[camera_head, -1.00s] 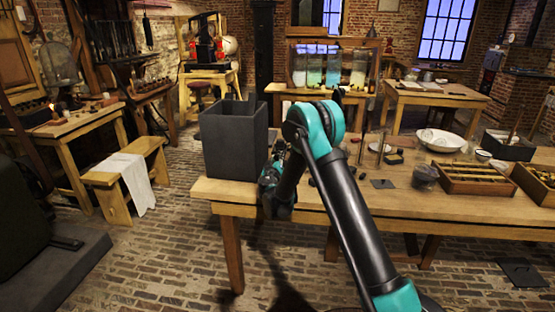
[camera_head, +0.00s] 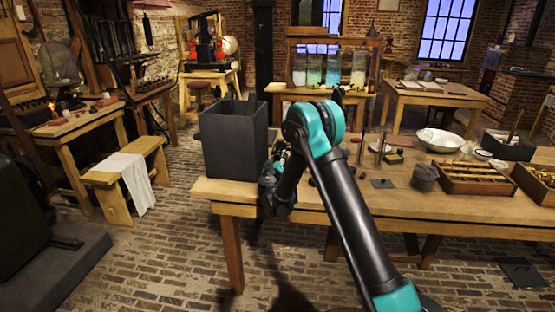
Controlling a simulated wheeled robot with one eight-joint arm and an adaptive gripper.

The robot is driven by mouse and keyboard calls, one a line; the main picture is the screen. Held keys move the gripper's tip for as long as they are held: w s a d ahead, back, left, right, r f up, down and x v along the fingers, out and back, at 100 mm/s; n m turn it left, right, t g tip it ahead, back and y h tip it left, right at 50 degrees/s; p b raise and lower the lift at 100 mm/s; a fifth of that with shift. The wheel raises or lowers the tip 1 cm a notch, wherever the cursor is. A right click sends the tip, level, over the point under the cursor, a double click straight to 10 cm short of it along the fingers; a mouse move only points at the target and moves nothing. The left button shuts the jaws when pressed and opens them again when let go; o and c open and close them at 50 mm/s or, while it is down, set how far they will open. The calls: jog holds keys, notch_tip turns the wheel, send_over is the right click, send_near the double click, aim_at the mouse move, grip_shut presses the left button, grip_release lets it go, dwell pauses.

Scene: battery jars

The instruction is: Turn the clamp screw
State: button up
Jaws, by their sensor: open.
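My gripper (camera_head: 281,152) is at the left end of the long wooden workbench (camera_head: 230,192), just right of a tall dark grey open-topped box (camera_head: 228,150). It is small in the picture and partly hidden by my own arm, but it is open. I cannot make out the clamp screw; my arm and gripper cover part of the bench there. I cannot tell whether the gripper touches the box or anything beside it.
Small rods and dark pieces (camera_head: 383,183) lie on the bench right of my arm. Farther right are a white bowl (camera_head: 440,140), a dark cup (camera_head: 424,178) and a wooden tray (camera_head: 477,187). Several glass jars (camera_head: 333,68) stand on a rear table.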

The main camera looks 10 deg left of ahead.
jog(key=s, duration=1.2)
jog(key=shift+a, duration=0.2)
